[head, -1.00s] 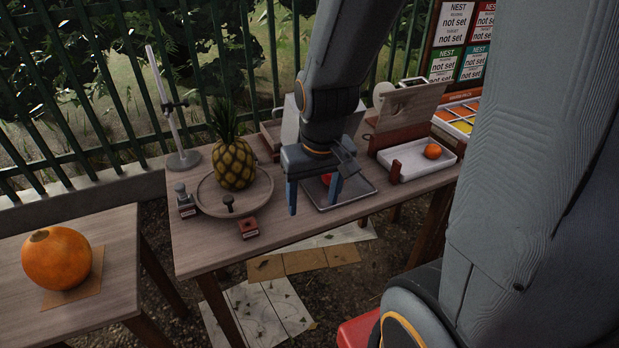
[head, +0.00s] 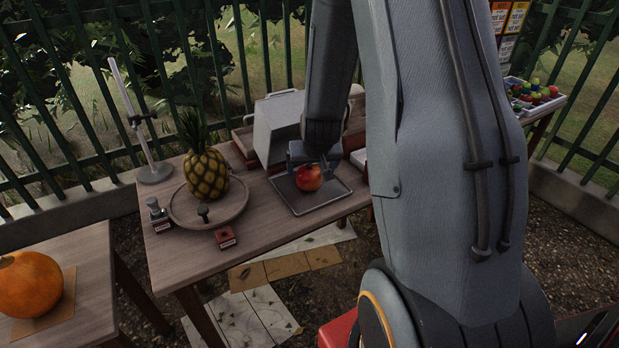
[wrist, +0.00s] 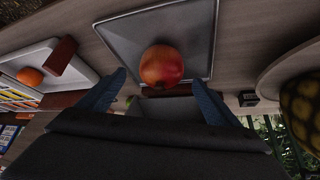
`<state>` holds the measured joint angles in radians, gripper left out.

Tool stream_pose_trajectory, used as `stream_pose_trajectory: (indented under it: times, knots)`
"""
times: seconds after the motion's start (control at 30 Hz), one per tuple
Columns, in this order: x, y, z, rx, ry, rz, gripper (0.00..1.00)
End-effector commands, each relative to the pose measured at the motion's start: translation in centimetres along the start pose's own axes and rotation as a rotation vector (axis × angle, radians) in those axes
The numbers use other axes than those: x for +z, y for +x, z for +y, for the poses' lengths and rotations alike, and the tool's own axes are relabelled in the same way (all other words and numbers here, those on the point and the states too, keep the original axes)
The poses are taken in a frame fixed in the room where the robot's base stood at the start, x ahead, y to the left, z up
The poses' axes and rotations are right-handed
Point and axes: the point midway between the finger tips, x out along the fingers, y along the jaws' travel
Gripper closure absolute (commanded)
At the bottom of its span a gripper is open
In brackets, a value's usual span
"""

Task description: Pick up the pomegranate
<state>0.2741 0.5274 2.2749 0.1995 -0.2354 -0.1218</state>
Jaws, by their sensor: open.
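The pomegranate (head: 309,177), round and red with orange patches, sits on a grey square tray (head: 331,194) on the wooden table. It also shows in the wrist view (wrist: 161,66), a little beyond the fingertips and between their lines. My gripper (head: 314,170) is open and empty, just behind the pomegranate in the head view. Its two blue fingers stand apart in the wrist view (wrist: 158,80). Whether a finger touches the fruit I cannot tell.
A pineapple (head: 207,174) stands on a round wooden board (head: 236,204) to the left. A grey box (head: 272,130) stands behind the tray. A metal stand (head: 154,172) is at the back left. An orange pumpkin-like fruit (head: 28,284) is on the left table. My arm hides the table's right side.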

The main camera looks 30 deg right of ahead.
Motion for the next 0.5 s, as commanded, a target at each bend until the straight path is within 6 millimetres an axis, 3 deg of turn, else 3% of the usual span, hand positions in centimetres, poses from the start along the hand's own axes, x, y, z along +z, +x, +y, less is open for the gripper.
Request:
stream_pose_trajectory:
  times: [0.3, 0.5]
  knots:
    - [0.1, 3.4, -0.1, 0.0, -0.001, -0.002, 0.14]
    - [0.1, 4.5, -0.1, -0.001, -0.002, -0.001, 0.14]
